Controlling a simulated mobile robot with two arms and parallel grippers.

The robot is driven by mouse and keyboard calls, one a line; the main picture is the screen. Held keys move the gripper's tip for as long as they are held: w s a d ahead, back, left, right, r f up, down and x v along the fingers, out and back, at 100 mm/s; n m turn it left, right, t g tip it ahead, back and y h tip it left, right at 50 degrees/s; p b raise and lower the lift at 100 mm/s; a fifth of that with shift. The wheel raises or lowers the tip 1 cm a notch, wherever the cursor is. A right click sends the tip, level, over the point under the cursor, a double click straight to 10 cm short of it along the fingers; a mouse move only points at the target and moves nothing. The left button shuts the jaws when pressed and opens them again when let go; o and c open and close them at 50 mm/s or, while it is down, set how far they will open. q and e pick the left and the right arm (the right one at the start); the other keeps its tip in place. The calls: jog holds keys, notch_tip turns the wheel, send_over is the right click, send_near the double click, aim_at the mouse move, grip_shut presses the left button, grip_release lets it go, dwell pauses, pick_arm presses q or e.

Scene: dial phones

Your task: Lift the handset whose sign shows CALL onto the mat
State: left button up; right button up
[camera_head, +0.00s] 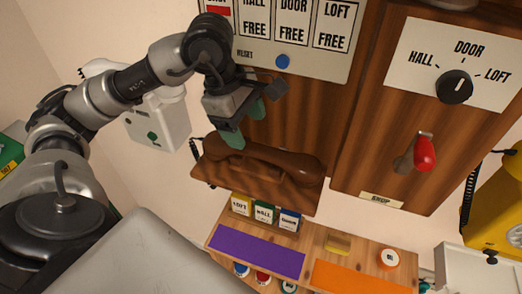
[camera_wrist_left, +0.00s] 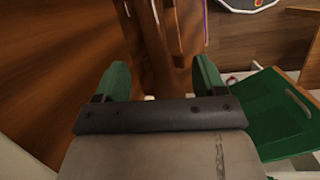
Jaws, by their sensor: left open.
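A dark brown wooden handset (camera_head: 270,158) lies on its brown wooden cradle below the panel. My left gripper (camera_head: 245,124), with green fingers, is open just above the handset's left part; contact is not clear. In the left wrist view the open fingers (camera_wrist_left: 162,78) have a brown wooden shape (camera_wrist_left: 150,45) beyond and between them. The signs read HALL FREE (camera_head: 254,18), DOOR FREE (camera_head: 292,20) and LOFT FREE (camera_head: 333,25). The leftmost sign (camera_head: 218,10) has a red bar and is partly hidden by my arm. A purple mat (camera_head: 255,250) and an orange mat (camera_head: 362,278) lie on the shelf.
A white phone (camera_head: 158,122) hangs behind my left arm, and a yellow one (camera_head: 502,205) is at the right. A black dial (camera_head: 455,87), a red lever (camera_head: 424,154) and a blue button (camera_head: 282,62) are on the panels. Small labelled blocks (camera_head: 264,212) stand between cradle and purple mat.

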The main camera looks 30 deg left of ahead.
aim_at(258, 148)
pick_arm(q)
jog(key=shift+d+f, duration=0.15)
jog(key=shift+f, duration=0.3)
jog(key=shift+w+f, duration=0.15)
jog(key=shift+f, duration=0.1)
jog(key=x, duration=0.1)
jog(key=p+x, duration=0.1)
jog(key=x, duration=0.1)
jog(key=p+x, duration=0.1)
jog(key=shift+w+d+f, duration=0.1)
jog(key=shift+w+f, duration=0.1)
jog(key=shift+w, duration=0.15)
jog(key=shift+f, duration=0.35)
pick_arm(e)
jog(key=shift+w+a+r, duration=0.1)
jog(key=shift+w+r, duration=0.05)
jog(key=shift+r, duration=0.4)
jog(key=shift+w+a+r, duration=0.1)
jog(key=shift+r, duration=0.45)
pick_arm(q)
jog(key=shift+c, duration=0.3)
pick_arm(e)
jog(key=shift+s, duration=0.1)
pick_arm(q)
jog(key=shift+c, duration=1.2)
jog(key=c, duration=0.9)
jog(key=shift+r, duration=0.1)
pick_arm(e)
jog(key=shift+s+d, duration=0.2)
